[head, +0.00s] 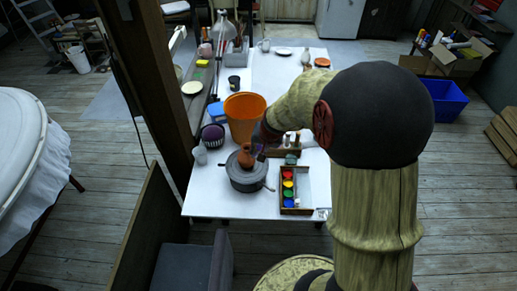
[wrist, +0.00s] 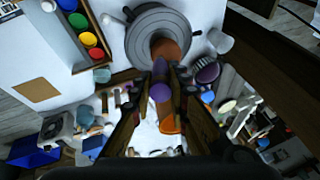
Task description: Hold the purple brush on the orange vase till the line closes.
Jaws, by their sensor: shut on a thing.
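The small orange-brown vase (head: 246,156) stands upright on a round grey turntable (head: 243,180); both show in the wrist view, the vase (wrist: 168,47) on the ringed turntable (wrist: 140,33). My gripper (head: 262,147) is just right of the vase. In the wrist view its fingers (wrist: 160,84) are closed around the purple brush (wrist: 160,91). The brush's far end overlaps the vase's near side; I cannot tell whether it touches. No painted line can be made out on the vase.
A large orange pot (head: 245,108) stands behind the turntable. A wooden tray of paint pots (head: 281,190) lies right of it. A purple-and-black bowl (head: 213,134) and a whitish cup (head: 199,155) stand left. A dark wooden post (head: 161,75) rises at the table's left edge.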

